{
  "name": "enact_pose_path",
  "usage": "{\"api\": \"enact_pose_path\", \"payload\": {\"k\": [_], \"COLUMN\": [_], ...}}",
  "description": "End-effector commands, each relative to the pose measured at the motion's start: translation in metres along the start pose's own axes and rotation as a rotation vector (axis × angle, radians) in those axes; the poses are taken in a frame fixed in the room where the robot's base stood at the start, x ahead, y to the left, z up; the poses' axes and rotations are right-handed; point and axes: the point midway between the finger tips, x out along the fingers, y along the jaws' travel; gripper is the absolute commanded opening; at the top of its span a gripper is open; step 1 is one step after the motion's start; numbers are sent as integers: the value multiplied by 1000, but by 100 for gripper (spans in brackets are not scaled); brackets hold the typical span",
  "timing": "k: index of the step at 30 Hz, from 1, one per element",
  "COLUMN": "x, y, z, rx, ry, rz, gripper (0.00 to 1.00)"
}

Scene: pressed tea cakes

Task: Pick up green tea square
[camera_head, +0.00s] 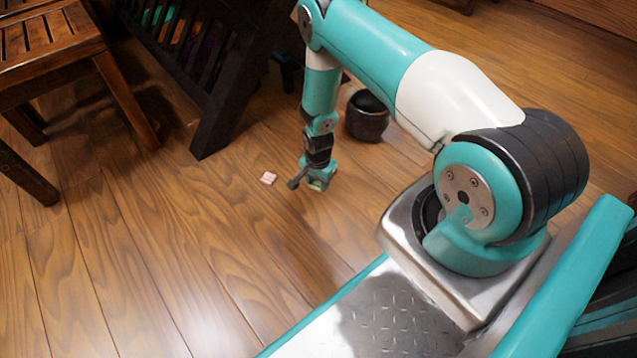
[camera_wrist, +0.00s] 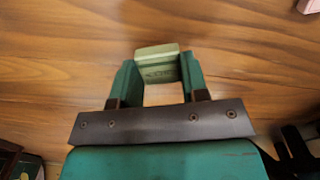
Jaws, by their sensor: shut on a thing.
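The green tea square (camera_wrist: 158,65) is a pale green block with faint marks pressed into its side. In the wrist view it sits between the two dark green fingers of my gripper (camera_wrist: 160,78), which are shut on it from left and right. Its far edge sticks out past the fingertips. In the head view my gripper (camera_head: 318,180) hangs low over the wooden floor, and I cannot make out the green square there. I cannot tell whether the square touches the floor.
A pink square (camera_head: 268,178) lies on the floor just left of my gripper; its edge shows in the wrist view (camera_wrist: 309,6). A dark round pot (camera_head: 367,116) stands behind. A wooden stool (camera_head: 50,50) and dark slatted furniture (camera_head: 215,75) stand left. The front-left floor is clear.

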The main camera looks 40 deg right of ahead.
Motion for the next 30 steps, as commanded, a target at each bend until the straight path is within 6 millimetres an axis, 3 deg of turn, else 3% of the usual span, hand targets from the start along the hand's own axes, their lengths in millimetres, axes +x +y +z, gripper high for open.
{"api": "enact_pose_path", "payload": {"k": [1,6,15,21,30], "x": [-23,-77,-144,-160,-161], "y": [-1,-1,0,0,0], "z": [-1,-1,0,0,0], "rx": [0,0,0,0,0], "ry": [1,2,1,0,0], "rz": [-2,-2,-1,0,0], "gripper": [19,19,19,19,19]}}
